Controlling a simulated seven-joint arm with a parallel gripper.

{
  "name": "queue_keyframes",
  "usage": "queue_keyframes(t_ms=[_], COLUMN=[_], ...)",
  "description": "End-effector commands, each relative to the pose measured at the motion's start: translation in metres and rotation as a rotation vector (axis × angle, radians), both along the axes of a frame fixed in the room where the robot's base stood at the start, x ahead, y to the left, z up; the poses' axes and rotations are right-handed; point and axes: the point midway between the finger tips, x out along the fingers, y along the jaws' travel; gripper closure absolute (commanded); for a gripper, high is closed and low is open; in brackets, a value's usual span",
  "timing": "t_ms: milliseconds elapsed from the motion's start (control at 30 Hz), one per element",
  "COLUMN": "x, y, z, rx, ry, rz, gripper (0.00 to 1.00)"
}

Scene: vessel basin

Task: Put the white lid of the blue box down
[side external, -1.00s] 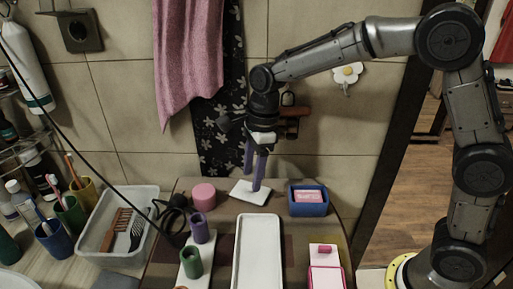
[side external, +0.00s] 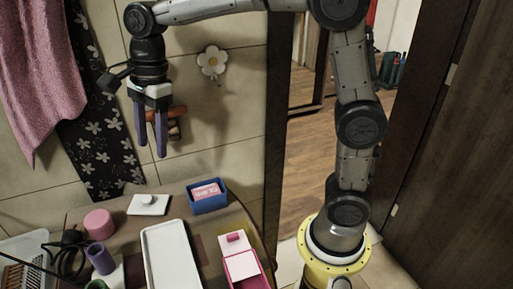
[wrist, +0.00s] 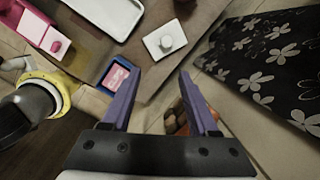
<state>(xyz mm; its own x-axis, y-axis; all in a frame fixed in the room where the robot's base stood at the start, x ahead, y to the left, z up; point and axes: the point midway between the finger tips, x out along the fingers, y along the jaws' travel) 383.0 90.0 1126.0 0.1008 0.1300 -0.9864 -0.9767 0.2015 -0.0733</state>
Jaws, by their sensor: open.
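The white lid (side external: 149,205) with a small round knob lies flat on the table, knob up, to the left of the blue box (side external: 208,197). The blue box is uncovered and holds a pink-and-white item. In the wrist view the lid (wrist: 165,38) and the blue box (wrist: 121,76) lie apart from each other, beyond the fingers. My gripper (side external: 151,152) is open and empty, with its purple fingers pointing down, well above the table and clear of the lid.
A pink round piece (side external: 99,223) stands left of the lid. A long white tray (side external: 171,258) lies in front, with a pink box (side external: 243,265) to its right. Purple and green cups stand at the lower left. A flower hook (side external: 212,62) is on the wall.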

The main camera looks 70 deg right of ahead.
Motion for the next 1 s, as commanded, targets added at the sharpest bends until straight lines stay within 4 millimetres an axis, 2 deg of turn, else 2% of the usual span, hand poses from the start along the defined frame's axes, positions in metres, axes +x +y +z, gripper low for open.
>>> queue_keyframes(t_ms=[100,267,433,600,800,1000], x=[-0.034,-0.086,-0.140,-0.185,-0.214,-0.219], y=[-0.020,-0.044,-0.066,-0.081,-0.089,-0.091], z=[0.013,0.017,0.009,-0.011,-0.030,-0.035], rx=[-0.043,-0.144,-0.293,-0.458,-0.587,-0.617], ry=[-0.095,-0.218,-0.325,-0.384,-0.398,-0.396], rz=[0.232,0.603,1.001,1.362,1.622,1.685], gripper=[0.40,0.40,0.40,0.40,0.40,0.40])
